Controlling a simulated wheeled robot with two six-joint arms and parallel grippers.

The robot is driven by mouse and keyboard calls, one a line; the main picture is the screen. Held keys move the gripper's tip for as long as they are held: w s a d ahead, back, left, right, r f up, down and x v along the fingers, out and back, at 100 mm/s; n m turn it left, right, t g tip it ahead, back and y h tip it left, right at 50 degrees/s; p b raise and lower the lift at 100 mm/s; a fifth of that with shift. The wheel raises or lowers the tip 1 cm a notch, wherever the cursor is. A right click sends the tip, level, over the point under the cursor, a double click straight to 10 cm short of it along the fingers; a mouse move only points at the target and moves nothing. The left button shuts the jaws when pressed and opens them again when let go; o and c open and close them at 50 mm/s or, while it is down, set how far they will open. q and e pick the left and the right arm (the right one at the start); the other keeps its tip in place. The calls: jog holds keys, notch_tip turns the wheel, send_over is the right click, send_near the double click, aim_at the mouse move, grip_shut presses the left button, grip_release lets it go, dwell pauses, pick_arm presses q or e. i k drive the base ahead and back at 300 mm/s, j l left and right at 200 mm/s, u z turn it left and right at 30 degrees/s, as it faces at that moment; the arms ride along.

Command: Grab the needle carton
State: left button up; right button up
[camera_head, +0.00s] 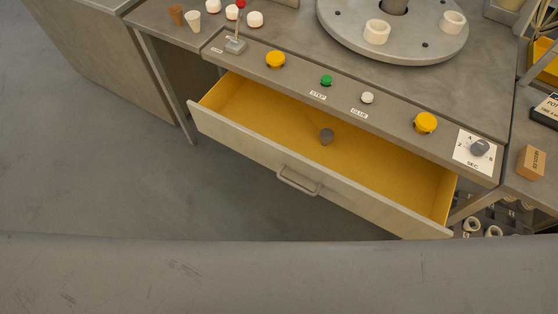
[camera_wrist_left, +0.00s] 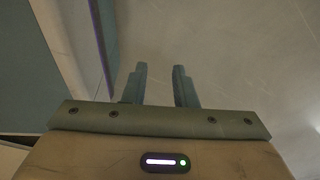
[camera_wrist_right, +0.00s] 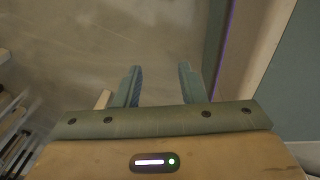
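A small orange-brown carton (camera_head: 531,161) with printing on its side stands on the grey surface at the right edge of the head view. Its printing is too small to read surely, so I cannot confirm that it is the needle carton. My left gripper (camera_wrist_left: 159,84) is open and empty in the left wrist view. My right gripper (camera_wrist_right: 158,85) is open and empty in the right wrist view. Neither gripper shows in the head view, and neither wrist view shows the carton.
A dial (camera_head: 479,148) sits left of the carton. A dark labelled box (camera_head: 546,109) lies behind it. A round turntable (camera_head: 340,25) stands at the back.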

aim_at(531, 162)
jog(key=z, duration=1.9)
jog(key=i+l+u, duration=0.1)
jog(key=l, duration=0.2)
jog(key=i+l+u, duration=0.1)
jog(key=l, duration=0.2)
